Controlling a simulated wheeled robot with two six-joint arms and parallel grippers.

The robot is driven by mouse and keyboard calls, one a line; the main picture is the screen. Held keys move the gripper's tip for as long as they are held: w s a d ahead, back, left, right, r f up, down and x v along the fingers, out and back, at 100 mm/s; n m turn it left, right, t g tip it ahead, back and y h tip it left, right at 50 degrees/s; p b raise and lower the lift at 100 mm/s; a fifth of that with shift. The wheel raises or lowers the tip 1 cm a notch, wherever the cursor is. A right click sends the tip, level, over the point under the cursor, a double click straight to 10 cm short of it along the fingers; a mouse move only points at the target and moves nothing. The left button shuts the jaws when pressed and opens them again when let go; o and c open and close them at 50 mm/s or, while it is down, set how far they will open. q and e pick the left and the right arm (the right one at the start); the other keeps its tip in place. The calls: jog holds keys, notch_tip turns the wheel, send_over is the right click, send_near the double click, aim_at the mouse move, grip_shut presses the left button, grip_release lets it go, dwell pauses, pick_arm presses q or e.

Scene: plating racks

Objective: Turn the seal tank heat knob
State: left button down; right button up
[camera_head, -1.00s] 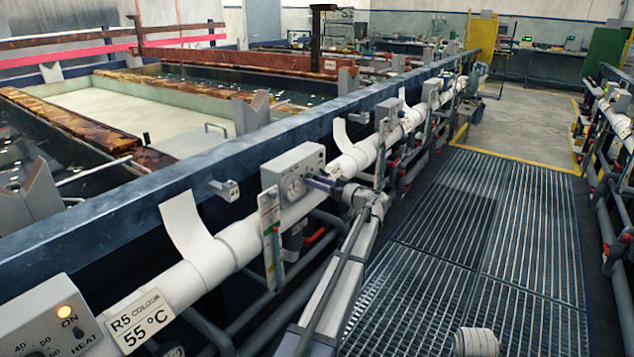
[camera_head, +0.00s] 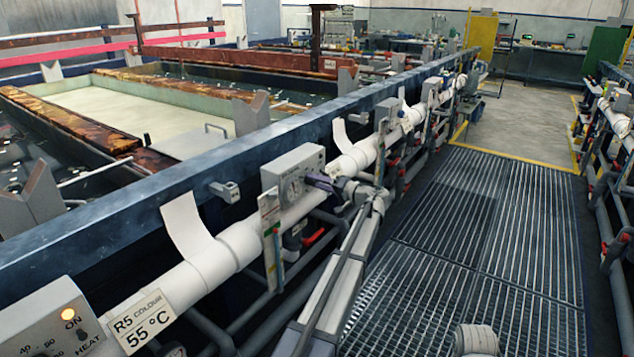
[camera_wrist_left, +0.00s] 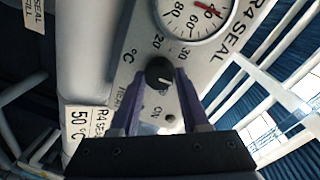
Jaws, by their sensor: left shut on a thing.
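The R4 SEAL heat control box (camera_head: 293,172) is a grey box with a round dial, mounted on the tank's side. In the left wrist view its black heat knob (camera_wrist_left: 160,72) sits below the dial, beside markings 20 and 30, with a pale pointer line on its face. My left gripper (camera_head: 319,181) reaches the box from the right. In the left wrist view its purple fingers (camera_wrist_left: 159,78) stand on both sides of the knob and are shut on it. The knob is hidden by the gripper in the head view. My right gripper is not in view.
A white pipe (camera_head: 240,243) runs along the tank below the box. An R4 SEAL 50 °C sign (camera_wrist_left: 83,124) hangs beside it. The R5 COLOUR box (camera_head: 48,322), with a lit orange lamp, is at lower left. The grating walkway (camera_head: 510,240) on the right is clear.

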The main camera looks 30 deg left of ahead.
pick_arm(q)
jog(key=m+g, duration=0.1)
jog(key=m, duration=1)
jog(key=shift+w+f, duration=0.1)
dwell(0.5)
jog(key=shift+c, duration=2)
grip_release()
jog(key=shift+d, duration=0.15)
jog(key=d, duration=0.7)
jog(key=shift+d+r, duration=0.25)
jog(key=shift+d, duration=0.05)
jog(key=shift+s+p, duration=0.2)
jog(key=shift+p, duration=0.1)
